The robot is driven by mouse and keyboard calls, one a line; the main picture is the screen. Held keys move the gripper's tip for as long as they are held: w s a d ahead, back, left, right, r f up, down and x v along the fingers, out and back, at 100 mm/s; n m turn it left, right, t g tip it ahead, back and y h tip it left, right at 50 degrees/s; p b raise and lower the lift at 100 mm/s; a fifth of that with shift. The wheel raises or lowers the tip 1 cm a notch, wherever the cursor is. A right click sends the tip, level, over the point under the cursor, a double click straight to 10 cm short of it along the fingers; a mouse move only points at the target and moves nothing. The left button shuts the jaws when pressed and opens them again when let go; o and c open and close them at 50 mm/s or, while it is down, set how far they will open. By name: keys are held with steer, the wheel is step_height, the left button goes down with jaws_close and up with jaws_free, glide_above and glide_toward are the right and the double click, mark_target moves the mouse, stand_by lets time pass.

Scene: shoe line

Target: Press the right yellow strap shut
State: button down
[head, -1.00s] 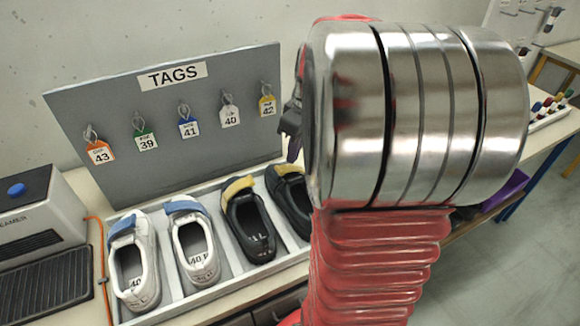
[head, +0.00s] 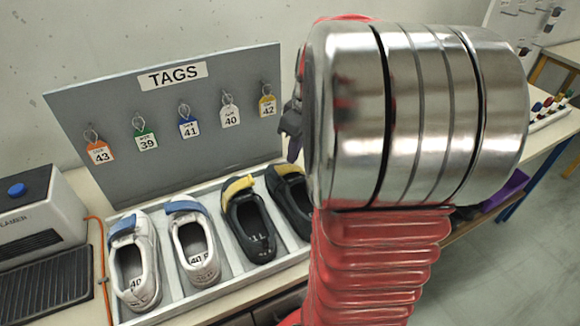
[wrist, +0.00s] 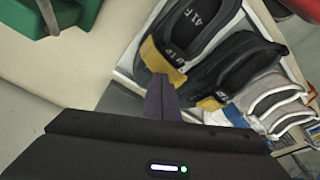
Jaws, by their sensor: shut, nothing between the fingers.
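The right black shoe (head: 291,203) sits at the right end of the shoe tray (head: 222,292); its yellow strap (head: 287,169) shows beside my arm. In the wrist view that strap (wrist: 160,62) is at the shoe's near end, close to the fingertips. I cannot tell whether it touches them or how far it is raised. The other black shoe (head: 246,224), also with a yellow strap (head: 238,187), stands to its left. My gripper (wrist: 160,84) is shut and empty, its purple fingers together. In the head view my arm mostly hides it.
Two white shoes (head: 135,262) with blue straps fill the tray's left side. Behind stands the grey TAGS board (head: 160,115) with several hanging tags. A machine with a blue button (head: 16,189) is at far left. A green object (wrist: 62,14) shows in the wrist view's upper left.

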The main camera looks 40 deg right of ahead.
mark_target(294, 167)
steer(key=shift+f, duration=0.35)
steer(key=shift+f, duration=1)
steer(key=shift+r, duration=0.15)
step_height(294, 167, up, 9)
stand_by(1.0)
stand_by(0.6)
